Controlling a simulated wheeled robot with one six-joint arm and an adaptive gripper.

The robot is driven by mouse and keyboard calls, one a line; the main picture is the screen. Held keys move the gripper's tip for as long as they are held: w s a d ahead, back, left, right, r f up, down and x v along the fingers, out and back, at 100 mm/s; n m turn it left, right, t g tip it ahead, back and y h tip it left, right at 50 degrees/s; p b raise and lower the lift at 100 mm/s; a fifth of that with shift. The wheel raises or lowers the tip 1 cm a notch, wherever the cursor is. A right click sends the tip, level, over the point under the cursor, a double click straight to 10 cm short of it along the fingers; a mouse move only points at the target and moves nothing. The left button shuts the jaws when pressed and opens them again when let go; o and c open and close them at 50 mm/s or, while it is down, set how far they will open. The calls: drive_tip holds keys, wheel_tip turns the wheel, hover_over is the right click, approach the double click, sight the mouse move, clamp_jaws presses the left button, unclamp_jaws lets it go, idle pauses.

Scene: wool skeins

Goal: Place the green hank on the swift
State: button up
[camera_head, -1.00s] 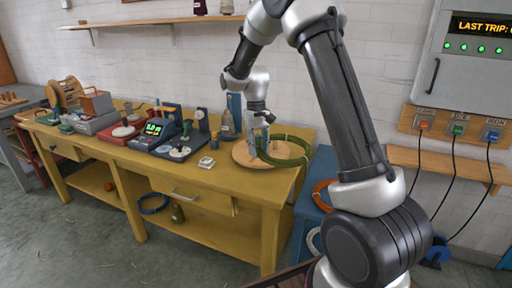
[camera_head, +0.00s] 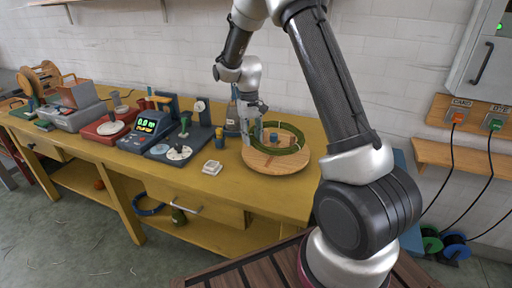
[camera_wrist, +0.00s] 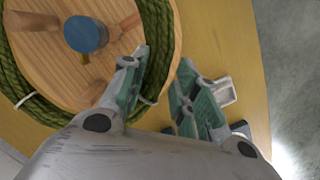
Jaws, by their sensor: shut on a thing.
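The green hank (camera_head: 291,150) is a ring of green strands with pale ties, lying over the round wooden swift (camera_head: 262,163) on the yellow bench. In the wrist view the hank (camera_wrist: 24,92) loops around the swift's blue hub (camera_wrist: 86,34) and wooden pegs, close to the rim of the disc (camera_wrist: 50,75). My gripper (camera_head: 247,140) is low at the left side of the swift. In the wrist view its fingers (camera_wrist: 165,62) stand on either side of the hank's strands, shut on them. Part of the hank is hidden behind the left finger.
A small white block (camera_head: 212,167) lies on the bench left of the swift. A dark scale with a green display (camera_head: 147,125) and other devices fill the bench further left. A bottle (camera_head: 232,112) stands behind my gripper. The bench front right of the white block is clear.

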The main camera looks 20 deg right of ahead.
sight(252, 156)
drive_tip(key=shift+f, duration=2.4)
drive_tip(key=o, duration=1.1)
drive_tip(key=shift+f, duration=0.1)
drive_tip(key=shift+c, duration=0.2)
